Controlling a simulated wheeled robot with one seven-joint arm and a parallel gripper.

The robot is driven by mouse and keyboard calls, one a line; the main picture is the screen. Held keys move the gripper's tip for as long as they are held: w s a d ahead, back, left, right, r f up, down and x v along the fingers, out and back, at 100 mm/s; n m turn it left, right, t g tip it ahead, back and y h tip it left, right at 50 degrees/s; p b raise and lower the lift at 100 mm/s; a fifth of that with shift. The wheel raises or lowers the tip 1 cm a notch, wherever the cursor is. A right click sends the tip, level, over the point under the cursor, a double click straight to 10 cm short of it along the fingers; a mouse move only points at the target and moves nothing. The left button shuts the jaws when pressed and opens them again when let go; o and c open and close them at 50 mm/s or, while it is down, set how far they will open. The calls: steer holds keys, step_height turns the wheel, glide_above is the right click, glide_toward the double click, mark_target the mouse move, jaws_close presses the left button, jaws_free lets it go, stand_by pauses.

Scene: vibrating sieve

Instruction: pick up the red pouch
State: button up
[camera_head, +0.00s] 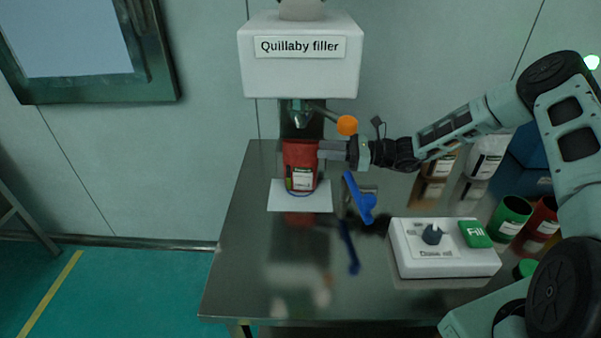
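The red pouch (300,157) stands upright beneath the nozzle of the Quillaby filler (300,68), with a pale label on its lower front. It is over a white plate (300,202), and a blue ring or curved edge shows around its base. My gripper (322,150) comes in from the right, with its fingers level with the pouch's upper part and at its right edge. I cannot tell whether the fingers close on the pouch or only lie beside it.
An orange-knobbed lever (347,125) sits just above my gripper. A blue tool (359,198) is to the right of the plate. A control box (447,262) with a dial and green Fill button stands front right, near green (510,217) and red containers. The front left table (245,270) is clear.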

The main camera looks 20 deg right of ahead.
mark_target(307, 145)
steer(key=shift+w+r+p+x, duration=0.15)
steer(key=shift+p+x, duration=0.4)
steer(key=shift+x, duration=0.9)
steer(key=shift+w+r+p+x, duration=0.15)
steer(key=shift+p+x, duration=0.4)
steer(key=shift+x, duration=0.95)
steer(key=shift+d+r, duration=0.1)
jaws_close()
